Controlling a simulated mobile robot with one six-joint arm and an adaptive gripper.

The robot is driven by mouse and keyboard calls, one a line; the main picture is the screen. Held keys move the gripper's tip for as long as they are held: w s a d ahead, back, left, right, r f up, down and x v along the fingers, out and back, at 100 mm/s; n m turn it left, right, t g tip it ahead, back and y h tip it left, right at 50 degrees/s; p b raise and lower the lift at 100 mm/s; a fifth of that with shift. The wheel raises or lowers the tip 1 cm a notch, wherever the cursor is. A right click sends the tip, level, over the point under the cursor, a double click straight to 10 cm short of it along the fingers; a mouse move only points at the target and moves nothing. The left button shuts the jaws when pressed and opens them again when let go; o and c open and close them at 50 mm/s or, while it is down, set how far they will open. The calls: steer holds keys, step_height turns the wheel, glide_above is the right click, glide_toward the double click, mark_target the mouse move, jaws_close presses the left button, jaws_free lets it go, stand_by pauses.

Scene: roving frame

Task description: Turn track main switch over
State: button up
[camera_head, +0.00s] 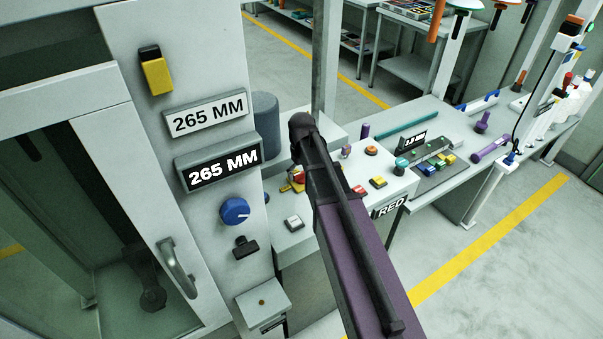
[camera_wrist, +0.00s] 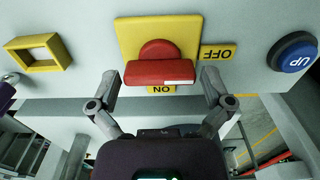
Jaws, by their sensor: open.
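The main switch, a red rotary handle (camera_wrist: 160,73) on a square yellow plate (camera_wrist: 129,36), is at upper middle in the wrist view. Its bar lies level across the picture, with a pale strip at its right end. An upside-down OFF label (camera_wrist: 217,53) is right of the plate and an upside-down ON label (camera_wrist: 161,89) is below. My gripper (camera_wrist: 160,88) is open, one finger on each side of the bar, with visible gaps. I cannot tell the depth between fingertips and handle. In the head view my arm hides the gripper.
A blue UP button (camera_wrist: 292,53) is right of the switch; an empty yellow frame (camera_wrist: 38,53) is left. In the head view, a cabinet with a blue knob (camera_head: 235,211) and a door handle (camera_head: 178,268) stands left of my arm. A cluttered bench (camera_head: 440,190) is right.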

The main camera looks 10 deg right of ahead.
steer(key=shift+m, duration=0.4)
